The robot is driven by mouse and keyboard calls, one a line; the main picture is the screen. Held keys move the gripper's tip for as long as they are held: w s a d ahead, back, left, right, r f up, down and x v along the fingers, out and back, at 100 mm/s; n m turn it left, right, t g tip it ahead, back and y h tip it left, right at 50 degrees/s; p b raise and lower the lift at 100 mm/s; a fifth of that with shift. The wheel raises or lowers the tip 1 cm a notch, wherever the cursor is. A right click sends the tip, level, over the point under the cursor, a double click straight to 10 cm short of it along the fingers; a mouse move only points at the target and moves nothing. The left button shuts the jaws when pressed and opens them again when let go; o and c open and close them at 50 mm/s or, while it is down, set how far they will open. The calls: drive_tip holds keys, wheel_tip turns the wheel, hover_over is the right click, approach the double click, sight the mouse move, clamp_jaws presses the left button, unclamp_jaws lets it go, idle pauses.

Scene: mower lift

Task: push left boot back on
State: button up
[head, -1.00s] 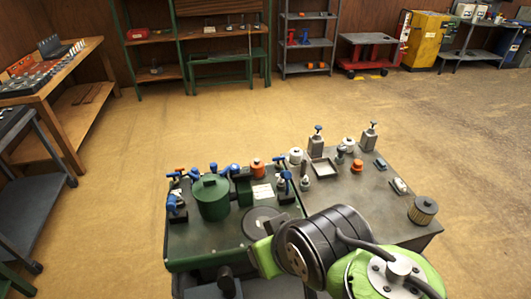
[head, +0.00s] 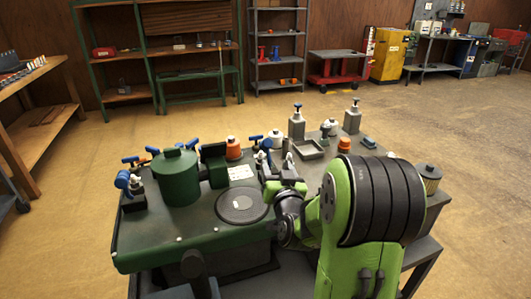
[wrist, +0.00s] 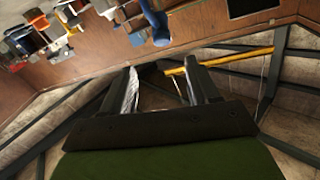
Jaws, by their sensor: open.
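No part can be told for sure as the left boot. A blue knob-like part (wrist: 157,30) shows beyond the fingers. Several blue-handled fittings stand at the bench's left, one being a blue-topped part (head: 124,180). My arm hides part of the bench's right side.
A green canister (head: 178,178) stands left of the plate. An orange-and-white part (head: 233,148), a grey tray (head: 308,148), grey T-handled posts (head: 297,122) and a ribbed cylinder (head: 428,178) also stand on the bench. Its front left surface is mostly bare. Shelves and open floor lie behind.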

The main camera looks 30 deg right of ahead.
sight(268, 144)
drive_tip(key=p+x, duration=0.2)
drive_tip(key=x, duration=1.3)
drive_tip(key=shift+w+r, duration=0.1)
drive_tip(key=shift+w, duration=0.1)
clamp_jaws()
